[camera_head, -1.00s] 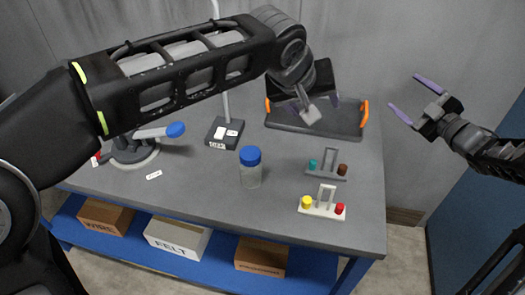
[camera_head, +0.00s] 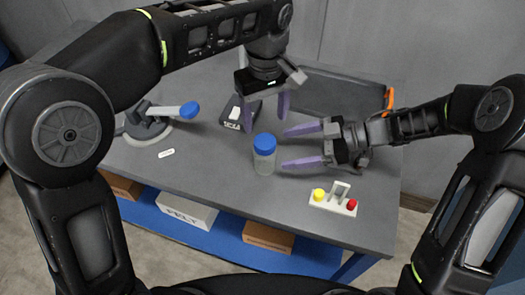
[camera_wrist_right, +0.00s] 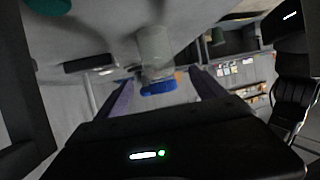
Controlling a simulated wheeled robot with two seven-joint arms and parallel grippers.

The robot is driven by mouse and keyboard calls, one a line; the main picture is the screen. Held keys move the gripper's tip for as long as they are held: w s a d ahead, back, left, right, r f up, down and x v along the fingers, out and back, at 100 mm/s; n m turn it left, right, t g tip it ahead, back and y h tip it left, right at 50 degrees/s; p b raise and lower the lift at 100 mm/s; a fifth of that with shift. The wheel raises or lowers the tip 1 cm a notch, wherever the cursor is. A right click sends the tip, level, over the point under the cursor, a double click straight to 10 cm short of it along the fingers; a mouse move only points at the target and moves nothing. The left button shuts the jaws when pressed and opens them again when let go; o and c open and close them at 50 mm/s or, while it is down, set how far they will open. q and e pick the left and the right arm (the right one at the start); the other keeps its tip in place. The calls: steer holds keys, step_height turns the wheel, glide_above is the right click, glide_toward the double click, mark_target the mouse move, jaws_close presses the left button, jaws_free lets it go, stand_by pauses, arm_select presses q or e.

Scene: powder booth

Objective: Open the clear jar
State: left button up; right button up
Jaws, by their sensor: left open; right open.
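The clear jar (camera_head: 264,164) stands upright on the grey table, with its blue lid (camera_head: 265,142) on. My left gripper (camera_head: 266,115) is open and points down, above and just behind the lid, apart from it. My right gripper (camera_head: 285,149) is open and lies level just right of the jar, its fingertips spread toward the jar's side. The right wrist view shows the jar (camera_wrist_right: 155,45) and its blue lid (camera_wrist_right: 158,88) upside down, ahead between the two purple fingers. I see no contact.
A white holder (camera_head: 332,207) with a yellow and a red knob stands front right of the jar. A dark tray (camera_head: 345,99) with orange handles lies at the back right. A blue-tipped lever device (camera_head: 148,128) stands at left.

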mark_target(265, 152)
steer(key=shift+x, duration=3.85)
steer(key=shift+w, duration=0.1)
jaws_close()
arm_select(q)
steer(key=shift+c, duration=0.5)
